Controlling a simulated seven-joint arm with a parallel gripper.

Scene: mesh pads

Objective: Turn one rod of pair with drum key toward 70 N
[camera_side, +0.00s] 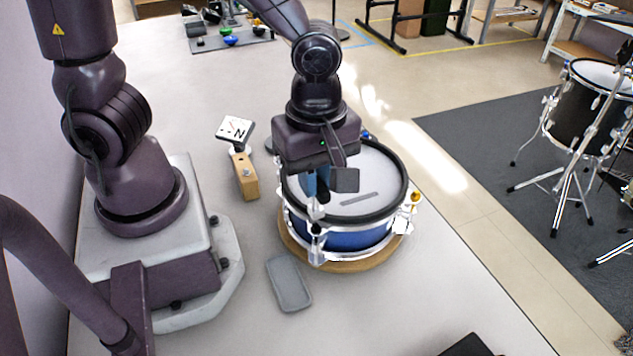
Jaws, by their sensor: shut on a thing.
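A blue drum (345,232) with a silver hoop stands on a round wooden base (378,262). Its pale mesh head (375,170) has a grey strip on it. My gripper (320,192) points down over the drum's near-left rim and is shut on a small silver piece, seemingly the drum key (315,209). The key is over the near tension rod and lug (317,240); I cannot tell whether it is seated on the rod.
A wooden block (245,177) stands left of the drum. An empty grey tray (288,285) lies in front of it. A yellow marker (415,197) and a blue one (365,134) sit at the rim. The table's right edge is close to the drum.

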